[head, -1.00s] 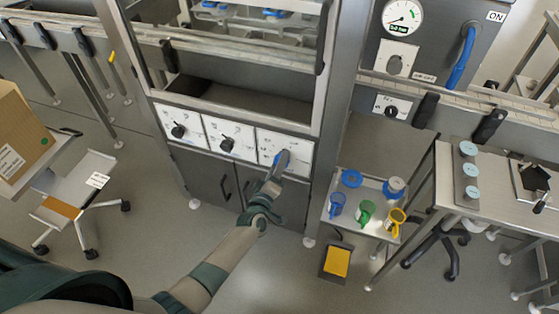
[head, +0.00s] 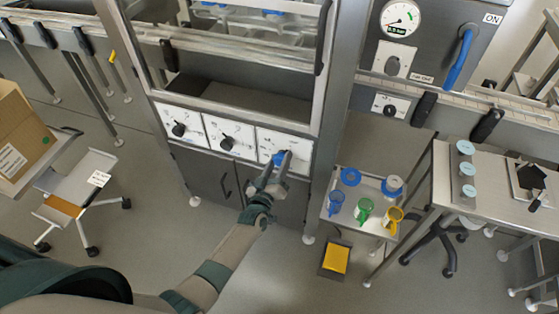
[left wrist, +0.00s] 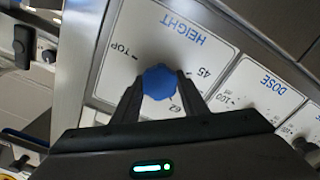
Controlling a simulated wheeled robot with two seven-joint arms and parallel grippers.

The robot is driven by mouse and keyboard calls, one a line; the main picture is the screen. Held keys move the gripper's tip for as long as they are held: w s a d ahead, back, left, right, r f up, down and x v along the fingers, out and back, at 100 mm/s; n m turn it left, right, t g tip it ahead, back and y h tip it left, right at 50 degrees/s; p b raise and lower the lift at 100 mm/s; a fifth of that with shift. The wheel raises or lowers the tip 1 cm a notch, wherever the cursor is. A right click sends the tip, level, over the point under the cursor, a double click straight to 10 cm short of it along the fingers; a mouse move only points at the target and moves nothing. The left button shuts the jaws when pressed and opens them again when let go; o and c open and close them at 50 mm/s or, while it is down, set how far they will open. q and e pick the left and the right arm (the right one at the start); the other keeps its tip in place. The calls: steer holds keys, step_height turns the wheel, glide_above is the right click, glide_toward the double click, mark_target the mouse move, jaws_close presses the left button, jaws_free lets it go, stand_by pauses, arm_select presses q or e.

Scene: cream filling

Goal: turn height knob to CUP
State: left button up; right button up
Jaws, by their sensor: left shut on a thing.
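The blue HEIGHT knob (head: 279,158) sits on the rightmost white panel (head: 295,141) of the machine's front. In the left wrist view the knob (left wrist: 159,80) is between the two dark fingers of my left gripper (head: 282,162), which is shut on it. The panel around it (left wrist: 150,30) reads HEIGHT, with marks TOP, 45 and 62 visible. The lower part of the dial is hidden by my gripper, and I see no CUP mark. The knob's pointer direction is not clear. My right gripper is not in view.
The DOSE panel (left wrist: 262,95) and another knob panel (head: 181,127) lie to the left in the head view. Cabinet doors (head: 205,175) are below. A small table (head: 345,205) with colored cups and a yellow pedal (head: 337,259) stand to the right.

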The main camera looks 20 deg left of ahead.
arm_select(q)
steer(key=shift+s+f, duration=0.1)
steer(key=shift+f, duration=0.05)
steer(key=o, duration=1)
steer(key=shift+o, duration=0.2)
steer(key=shift+s, duration=0.55)
steer(key=s+b, duration=0.2)
steer(key=s, duration=1.4)
steer(key=shift+a, duration=0.25)
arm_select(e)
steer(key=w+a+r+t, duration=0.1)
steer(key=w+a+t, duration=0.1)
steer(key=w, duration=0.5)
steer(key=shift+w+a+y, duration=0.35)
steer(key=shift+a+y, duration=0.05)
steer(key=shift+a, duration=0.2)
arm_select(q)
steer(key=shift+s, duration=0.1)
